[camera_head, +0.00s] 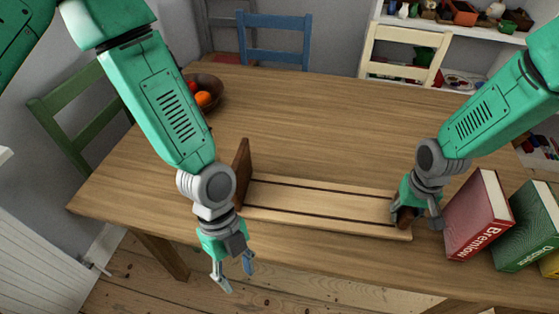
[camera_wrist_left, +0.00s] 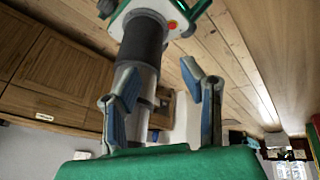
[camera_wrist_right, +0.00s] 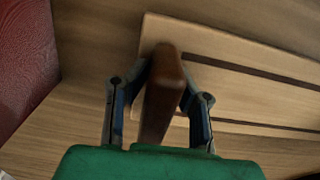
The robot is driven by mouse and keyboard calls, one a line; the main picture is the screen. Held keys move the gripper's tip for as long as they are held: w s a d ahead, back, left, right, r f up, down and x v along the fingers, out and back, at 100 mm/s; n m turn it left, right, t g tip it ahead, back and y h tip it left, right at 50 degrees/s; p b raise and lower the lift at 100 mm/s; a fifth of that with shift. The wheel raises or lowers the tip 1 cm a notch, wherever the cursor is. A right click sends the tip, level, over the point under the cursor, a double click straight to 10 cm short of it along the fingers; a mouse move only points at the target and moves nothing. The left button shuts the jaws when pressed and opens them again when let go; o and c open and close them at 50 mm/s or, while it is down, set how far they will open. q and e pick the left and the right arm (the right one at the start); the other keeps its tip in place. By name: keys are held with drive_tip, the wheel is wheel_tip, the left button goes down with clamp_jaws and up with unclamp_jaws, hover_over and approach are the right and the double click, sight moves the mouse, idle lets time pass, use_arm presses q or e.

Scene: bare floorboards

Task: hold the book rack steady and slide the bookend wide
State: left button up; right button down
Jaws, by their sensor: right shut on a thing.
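The book rack (camera_head: 320,201) is a pale wooden base with two dark slots, lying on the table. A dark brown upright end (camera_head: 241,172) stands at its left end. The brown bookend (camera_wrist_right: 160,100) is near the rack's right end, between the fingers of my right gripper (camera_wrist_right: 160,85). My right gripper (camera_head: 418,205) is shut on it in the head view, where the gripper mostly hides the bookend. My left gripper (camera_head: 234,276) is open and empty, in front of the table's near edge, apart from the rack. The left wrist view shows its two fingers (camera_wrist_left: 160,95) spread.
A red book (camera_head: 479,214) and a green book (camera_head: 526,226) stand just right of the rack, with a yellow one (camera_head: 549,264) beside them. A fruit bowl (camera_head: 204,91) sits at the back left. The table (camera_head: 310,110) behind the rack is clear.

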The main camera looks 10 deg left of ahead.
use_arm(q)
wheel_tip(320, 180, up, 4)
drive_tip(key=w+d+m, duration=0.1)
drive_tip(key=w+m, duration=0.2)
drive_tip(key=m, duration=0.3)
wheel_tip(320, 180, up, 14)
drive_tip(key=m+t+y, duration=0.3)
drive_tip(key=m+t, duration=0.1)
drive_tip(key=m, duration=0.1)
hover_over(239, 156)
drive_tip(key=shift+s+f, duration=0.15)
drive_tip(key=shift+f, duration=0.05)
drive_tip(key=shift+a+f, duration=0.15)
drive_tip(key=shift+f, duration=0.05)
wheel_tip(239, 156, down, 11)
drive_tip(key=shift+f, duration=0.15)
clamp_jaws()
